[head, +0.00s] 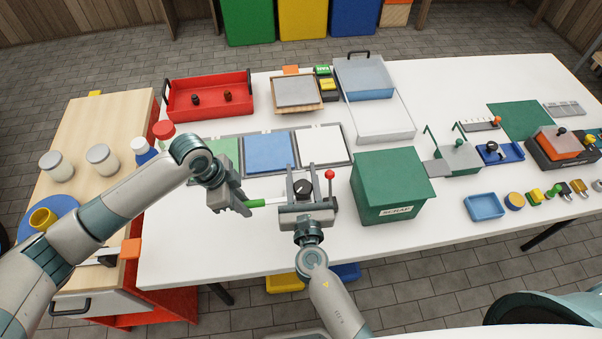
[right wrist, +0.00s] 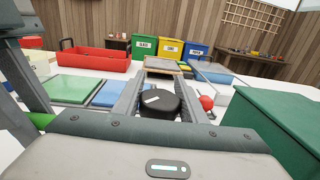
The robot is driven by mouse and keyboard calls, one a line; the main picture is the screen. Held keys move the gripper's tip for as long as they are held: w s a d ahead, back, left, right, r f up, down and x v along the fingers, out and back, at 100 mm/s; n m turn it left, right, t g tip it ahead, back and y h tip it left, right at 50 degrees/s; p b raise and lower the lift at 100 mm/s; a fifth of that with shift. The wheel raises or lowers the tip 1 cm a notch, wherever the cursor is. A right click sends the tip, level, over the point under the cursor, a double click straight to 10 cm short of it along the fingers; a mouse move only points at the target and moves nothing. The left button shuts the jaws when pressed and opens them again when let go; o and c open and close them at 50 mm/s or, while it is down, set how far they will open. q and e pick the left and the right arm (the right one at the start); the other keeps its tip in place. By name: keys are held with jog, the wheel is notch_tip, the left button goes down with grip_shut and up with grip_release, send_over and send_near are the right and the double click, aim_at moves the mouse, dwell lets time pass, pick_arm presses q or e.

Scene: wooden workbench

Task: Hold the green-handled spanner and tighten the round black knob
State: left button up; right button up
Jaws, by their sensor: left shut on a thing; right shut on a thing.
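The green-handled spanner (head: 256,203) lies level at the front middle of the white bench. My left gripper (head: 243,206) is shut on its green handle, and its shaft runs right toward my right gripper. My right gripper (head: 302,186) is shut on the round black knob (head: 303,188). In the right wrist view the knob (right wrist: 160,102), with a white mark on top, sits between the two fingers. The far end of the spanner and the base under the knob are hidden by my right gripper.
A red-balled lever (head: 329,175) stands just right of the knob. The green scrap box (head: 392,187) is close on the right. Green, blue and white panels (head: 268,154) lie behind. A red tray (head: 208,112) is at the back left. Bare bench lies in front.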

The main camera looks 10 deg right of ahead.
aim_at(304, 195)
jog(key=o, duration=1.1)
jog(key=shift+r, duration=0.15)
jog(key=shift+c, duration=0.2)
jog(key=shift+s, duration=0.45)
jog(key=s, duration=1.1)
jog(key=shift+a, duration=0.4)
